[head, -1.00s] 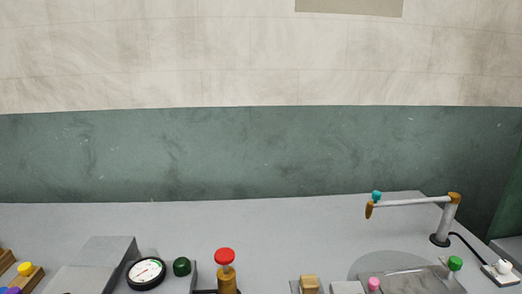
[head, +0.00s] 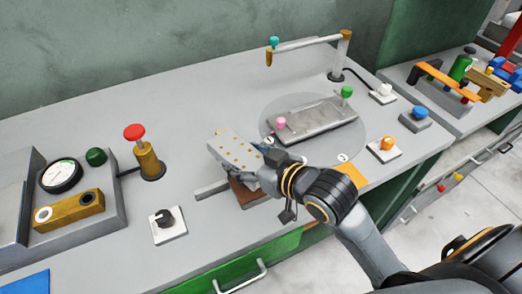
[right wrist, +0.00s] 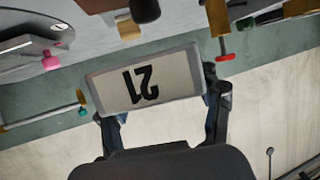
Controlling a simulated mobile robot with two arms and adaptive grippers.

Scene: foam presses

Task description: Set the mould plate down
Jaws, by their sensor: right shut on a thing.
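The mould plate (head: 233,149) is a pale grey slab with small gold dots on its upward face in the head view. My right gripper (head: 266,168) is shut on it and holds it tilted near the table's front part. In the right wrist view, the plate (right wrist: 165,72) shows a pale face with a dark "21", upside down, between the two fingers of my right gripper (right wrist: 161,92). A brown block (head: 245,194) shows below the plate, beside grey rails (head: 212,190); whether they touch the plate I cannot tell. My left gripper is not in view.
A round turntable (head: 270,118) carries another grey plate with pink and green knobs, right of the gripper. A swing arm (head: 310,42) stands behind it. A red-topped plunger (head: 134,132), gauge (head: 61,175) and black dial (head: 165,217) stand left. Table between plunger and swing arm is clear.

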